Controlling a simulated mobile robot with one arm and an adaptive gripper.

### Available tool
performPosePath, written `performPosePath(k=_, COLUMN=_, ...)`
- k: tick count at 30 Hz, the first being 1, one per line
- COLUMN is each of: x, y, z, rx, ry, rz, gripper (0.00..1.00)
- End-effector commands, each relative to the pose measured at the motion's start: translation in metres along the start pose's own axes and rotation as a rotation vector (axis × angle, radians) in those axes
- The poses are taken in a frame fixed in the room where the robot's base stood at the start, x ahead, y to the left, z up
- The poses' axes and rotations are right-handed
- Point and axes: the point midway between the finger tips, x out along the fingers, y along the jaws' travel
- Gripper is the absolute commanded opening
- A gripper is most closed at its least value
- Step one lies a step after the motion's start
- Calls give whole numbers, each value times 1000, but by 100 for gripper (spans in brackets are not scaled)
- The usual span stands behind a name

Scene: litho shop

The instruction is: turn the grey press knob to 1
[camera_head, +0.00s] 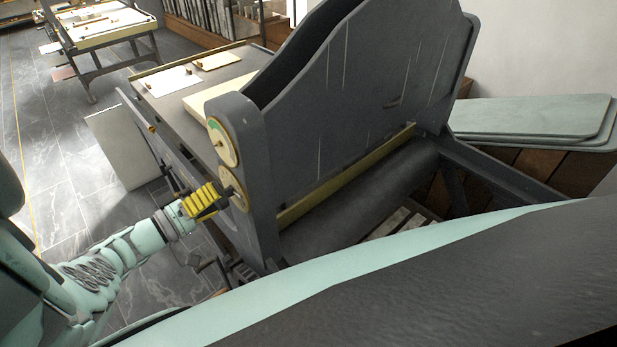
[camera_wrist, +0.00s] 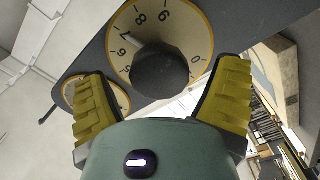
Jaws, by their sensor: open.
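The grey press knob (camera_wrist: 160,75) is dark and round, on a cream dial (camera_wrist: 185,35) with a brass rim and printed numbers, in the wrist view. A pale pointer mark shows at its upper left, by the numbers there; the exact reading is unclear. In the head view the dial (camera_head: 235,190) is the lower one on the press's near post, with the knob partly behind my gripper. My gripper (camera_head: 212,198) is open in front of it. In the wrist view its yellow ribbed fingers (camera_wrist: 162,72) stand apart on either side of the knob; contact cannot be told.
A gauge (camera_head: 222,142) with a green band sits just above the dial. The tall grey press frame (camera_head: 350,80) and dark roller (camera_head: 365,195) lie to the right. The flat press bed (camera_head: 165,105) extends behind. Open tiled floor (camera_head: 50,140) lies left.

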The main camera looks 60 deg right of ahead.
Motion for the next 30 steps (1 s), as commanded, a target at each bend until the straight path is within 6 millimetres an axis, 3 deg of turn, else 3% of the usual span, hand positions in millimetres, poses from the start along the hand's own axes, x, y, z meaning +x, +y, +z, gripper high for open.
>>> performPosePath(k=14, x=9, y=0, z=1, rx=1, ry=-3, rz=0, gripper=87)
performPosePath(k=30, x=8, y=0, z=0, rx=0, ry=-1, rz=-1, gripper=32)
